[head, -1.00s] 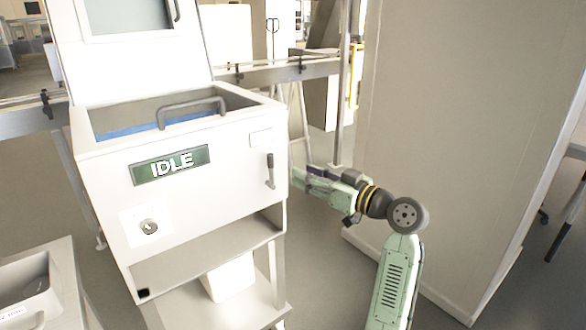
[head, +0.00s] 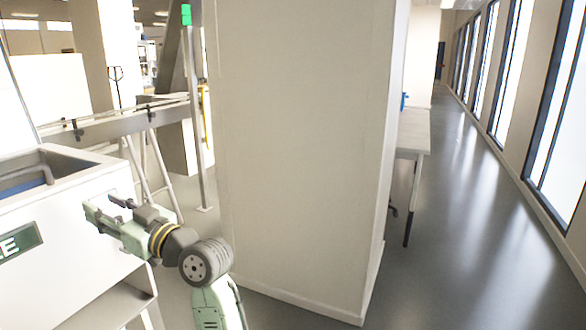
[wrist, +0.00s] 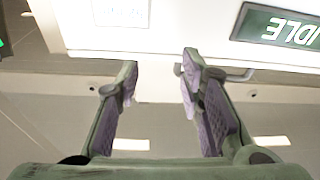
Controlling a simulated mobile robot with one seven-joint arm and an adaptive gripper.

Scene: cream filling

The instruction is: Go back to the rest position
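My gripper (head: 108,207) is in the left part of the head view, level with the right side of the white machine (head: 105,190). In the wrist view my gripper (wrist: 158,72) shows two fingers with purple inner pads, spread apart with nothing between them. It is open and empty. The machine's front is at the top of the wrist view, upside down, with its green status display (wrist: 280,25) reading IDLE. In the head view only the end of this display (head: 20,241) shows. I cannot tell the exact gap between fingers and machine.
A wide, light column (head: 305,150) stands close to the right of my arm. A conveyor rail (head: 120,122) runs behind the machine. A table (head: 415,132) stands beyond the column. An open aisle (head: 470,230) runs along the windows at the right.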

